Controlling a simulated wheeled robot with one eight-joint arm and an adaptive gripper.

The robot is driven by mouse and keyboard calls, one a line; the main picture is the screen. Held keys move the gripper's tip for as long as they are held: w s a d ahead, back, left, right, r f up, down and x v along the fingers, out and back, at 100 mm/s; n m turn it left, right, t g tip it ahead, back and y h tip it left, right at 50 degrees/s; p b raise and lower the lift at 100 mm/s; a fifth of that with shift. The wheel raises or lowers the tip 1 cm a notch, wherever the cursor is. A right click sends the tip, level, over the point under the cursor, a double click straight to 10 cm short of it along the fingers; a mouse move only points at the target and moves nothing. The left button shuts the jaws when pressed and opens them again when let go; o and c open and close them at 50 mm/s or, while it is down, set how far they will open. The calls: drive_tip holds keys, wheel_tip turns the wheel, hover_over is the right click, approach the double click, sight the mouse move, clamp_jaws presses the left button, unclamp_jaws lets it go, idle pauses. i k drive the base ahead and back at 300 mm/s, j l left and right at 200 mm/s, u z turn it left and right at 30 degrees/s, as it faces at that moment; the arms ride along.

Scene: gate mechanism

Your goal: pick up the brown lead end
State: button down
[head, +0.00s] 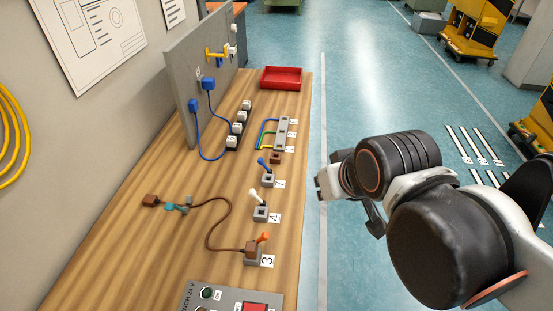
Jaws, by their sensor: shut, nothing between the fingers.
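The brown lead end (151,200) is a small brown block lying on the left part of the wooden bench, beside a teal piece (176,208). A brown lead (229,211) curves from near the teal piece across the bench to the brown block (252,257) under the orange lever at label 3. My gripper (322,186) is over the floor just right of the bench's edge, well away from the brown lead end. It is shut and empty, seen from behind and partly hidden by my wrist.
Levers with blue (263,162), white (257,196) and orange (263,237) handles stand along the bench's right side. A grey upright panel (189,77) with blue plugs stands behind. A red tray (281,78) sits at the far end. A control box (232,295) is at the near edge.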

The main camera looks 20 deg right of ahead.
sight(251, 251)
drive_tip(key=u, duration=0.8)
drive_tip(key=i+l+u, duration=0.1)
drive_tip(key=l+u, duration=0.8)
drive_tip(key=l, duration=0.15)
drive_tip(key=k+l+u, duration=0.1)
drive_tip(key=l+u, duration=0.4)
drive_tip(key=k+l, duration=0.1)
drive_tip(key=l, duration=0.25)
drive_tip(key=k+l, duration=0.1)
drive_tip(key=l, duration=0.25)
drive_tip(key=k+l, duration=0.1)
drive_tip(key=l, duration=0.25)
drive_tip(key=j, duration=0.95)
drive_tip(key=u, duration=0.05)
